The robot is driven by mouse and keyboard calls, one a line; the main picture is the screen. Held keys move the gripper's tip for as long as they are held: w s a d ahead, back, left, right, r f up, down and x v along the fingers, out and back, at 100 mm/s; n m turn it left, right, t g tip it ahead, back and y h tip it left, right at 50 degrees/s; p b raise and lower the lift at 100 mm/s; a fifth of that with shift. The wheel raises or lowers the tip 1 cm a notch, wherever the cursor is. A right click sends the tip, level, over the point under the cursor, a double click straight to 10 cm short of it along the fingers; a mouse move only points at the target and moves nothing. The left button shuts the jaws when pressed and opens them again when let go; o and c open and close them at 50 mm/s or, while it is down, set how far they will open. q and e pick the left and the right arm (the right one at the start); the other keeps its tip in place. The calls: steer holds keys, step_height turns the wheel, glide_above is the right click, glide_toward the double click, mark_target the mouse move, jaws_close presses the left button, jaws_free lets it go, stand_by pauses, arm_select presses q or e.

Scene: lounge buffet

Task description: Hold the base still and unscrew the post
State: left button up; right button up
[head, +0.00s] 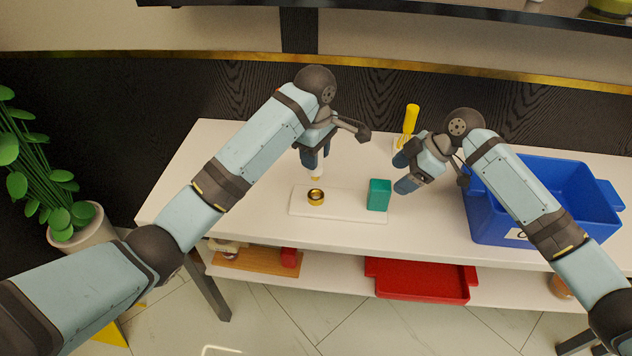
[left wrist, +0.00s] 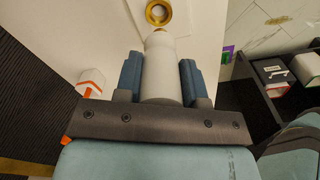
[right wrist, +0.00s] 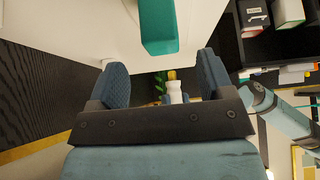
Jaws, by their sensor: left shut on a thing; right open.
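My left gripper (head: 315,160) is shut on a white cylinder (left wrist: 160,68) with a gold-coloured narrow end, pointing down. A gold ring-shaped piece (head: 316,197) lies on a white board (head: 350,208) on the table, just below the cylinder; it also shows in the left wrist view (left wrist: 158,12). The cylinder and ring look apart. I cannot tell for sure which part is the base and which the post. My right gripper (head: 402,173) is open and empty, right of a green block (head: 379,195). The white cylinder also shows small in the right wrist view (right wrist: 174,92).
A yellow upright object (head: 410,119) stands at the back of the white table (head: 235,160). A blue crate (head: 535,195) is at the right, near my right arm. A red tray (head: 420,280) and a wooden board (head: 255,262) lie on the shelf below. A plant (head: 45,180) stands left.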

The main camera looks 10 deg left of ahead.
steer(key=v, duration=1.2)
stand_by(0.4)
